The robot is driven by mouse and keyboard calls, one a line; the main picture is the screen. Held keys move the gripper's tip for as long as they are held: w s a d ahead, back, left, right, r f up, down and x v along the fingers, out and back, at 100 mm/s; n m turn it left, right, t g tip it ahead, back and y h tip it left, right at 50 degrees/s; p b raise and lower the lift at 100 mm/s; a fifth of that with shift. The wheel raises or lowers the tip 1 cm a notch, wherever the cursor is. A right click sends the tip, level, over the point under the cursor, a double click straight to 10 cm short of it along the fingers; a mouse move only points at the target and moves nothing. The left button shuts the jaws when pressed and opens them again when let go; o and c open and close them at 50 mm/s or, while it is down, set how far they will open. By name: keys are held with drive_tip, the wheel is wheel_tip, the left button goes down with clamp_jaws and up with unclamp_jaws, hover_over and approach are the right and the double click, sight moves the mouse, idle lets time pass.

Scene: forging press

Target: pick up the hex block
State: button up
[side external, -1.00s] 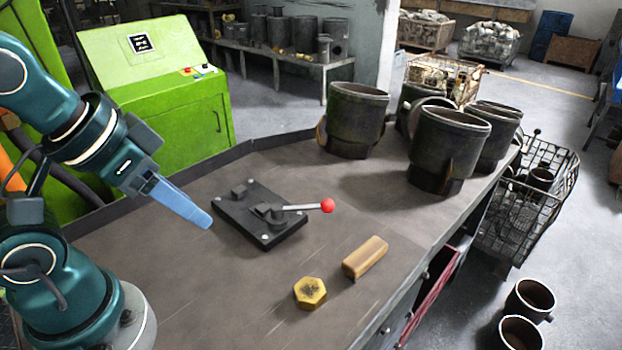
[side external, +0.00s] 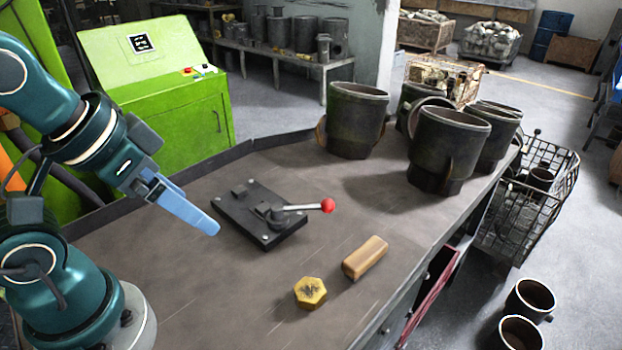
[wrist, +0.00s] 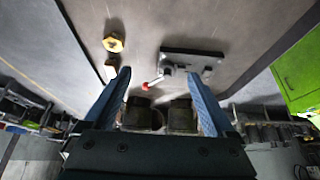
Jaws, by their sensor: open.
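The hex block (side external: 310,292) is a yellow, six-sided piece lying flat on the grey workbench near its front edge. It also shows in the wrist view (wrist: 114,43) at the upper left. My gripper (side external: 214,228) has blue fingers and is above the bench at the left, apart from the hex block and to its upper left in the side view. In the wrist view my gripper (wrist: 164,88) has its two fingers spread wide with nothing held between them.
A tan wooden bar (side external: 365,258) lies beside the hex block. A black clamp plate (side external: 262,222) with a red-knobbed lever (side external: 327,206) sits mid-bench. Several dark metal pots (side external: 447,150) stand at the back right. The bench is clear left of the hex block.

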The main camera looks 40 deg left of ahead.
drive_tip(key=m+g, duration=0.6)
drive_tip(key=m, duration=0.6)
hover_over(309, 289)
wheel_tip(309, 289, down, 10)
drive_tip(key=shift+w+f, duration=0.1)
drive_tip(key=shift+f, duration=2.5)
